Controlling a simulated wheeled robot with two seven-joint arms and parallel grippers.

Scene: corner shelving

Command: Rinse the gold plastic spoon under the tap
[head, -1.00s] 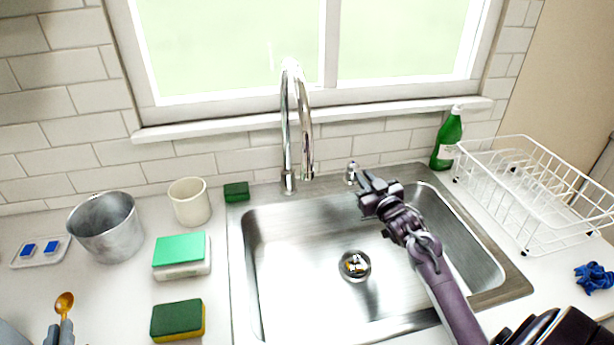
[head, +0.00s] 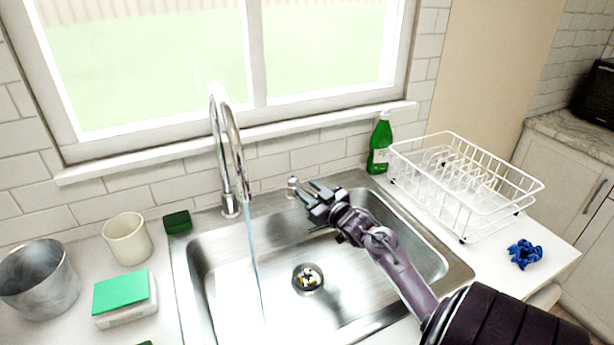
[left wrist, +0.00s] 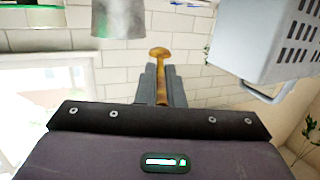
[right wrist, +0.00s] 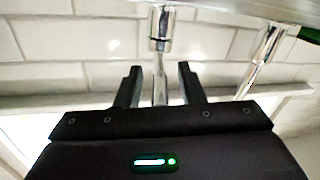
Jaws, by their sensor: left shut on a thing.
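The gold plastic spoon (left wrist: 160,62) shows in the left wrist view, its bowl pointing away from me. My left gripper (left wrist: 163,72) is shut on its handle. Neither shows in the head view. The chrome tap (head: 229,150) stands behind the sink (head: 345,275), and a thin stream of water (head: 254,262) falls from its spout into the basin. My right gripper (head: 312,190) is open beside the small chrome tap handle (head: 292,184). In the right wrist view the handle (right wrist: 160,42) shows ahead, between the spread fingers.
A green bottle (head: 380,146) and a white dish rack (head: 460,222) stand right of the sink, with a blue crumpled cloth (head: 525,253). Left are a metal pot (head: 40,280), a cream cup (head: 128,238), a green-topped block (head: 122,292) and a dark green sponge (head: 177,221).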

